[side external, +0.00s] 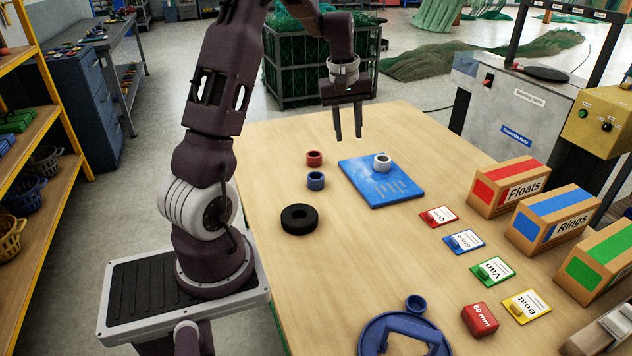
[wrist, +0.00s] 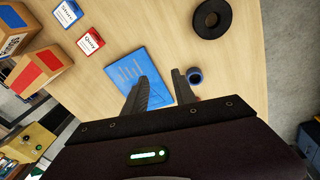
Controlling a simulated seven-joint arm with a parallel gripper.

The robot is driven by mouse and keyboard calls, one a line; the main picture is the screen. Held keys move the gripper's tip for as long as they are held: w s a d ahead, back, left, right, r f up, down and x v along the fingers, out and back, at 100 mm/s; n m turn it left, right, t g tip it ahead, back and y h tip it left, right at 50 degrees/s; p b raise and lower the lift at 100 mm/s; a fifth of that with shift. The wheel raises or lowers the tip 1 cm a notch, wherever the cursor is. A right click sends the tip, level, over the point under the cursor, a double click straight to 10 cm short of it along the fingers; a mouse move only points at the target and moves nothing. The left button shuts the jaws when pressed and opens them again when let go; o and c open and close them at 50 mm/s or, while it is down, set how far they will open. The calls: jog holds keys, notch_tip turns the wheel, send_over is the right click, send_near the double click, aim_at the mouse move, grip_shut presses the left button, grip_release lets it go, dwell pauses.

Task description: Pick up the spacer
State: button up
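Several small rings that could be the spacer show in the side view; I cannot tell which one is meant. A pale ring (side external: 382,167) sits on a blue booklet (side external: 396,193). A red ring (side external: 314,163) and a blue ring (side external: 316,184) stand on the table to its left. My gripper (side external: 348,138) is open and empty, above the far part of the table. In the wrist view my gripper (wrist: 160,76) has its fingers apart, with the booklet (wrist: 130,68) below and left and the blue ring (wrist: 194,75) beside the right finger. The pale ring is hidden there.
A black ring (side external: 299,218) lies on the near left of the table. Coloured cards and labelled boxes (side external: 508,188) fill the right side.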

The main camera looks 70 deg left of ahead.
jog(key=s+a+f+n+g, duration=0.1)
jog(key=s+a+f+n, duration=0.15)
jog(key=a+f, duration=0.45)
jog(key=n, duration=0.3)
send_over(309, 177)
jog(key=shift+g, duration=0.4)
jog(key=f, duration=0.8)
jog(key=shift+s+a+f, duration=0.1)
jog(key=shift+a+f, duration=0.05)
jog(key=shift+a, duration=0.15)
jog(key=f, duration=0.6)
jog(key=shift+d+f, duration=0.4)
grip_shut()
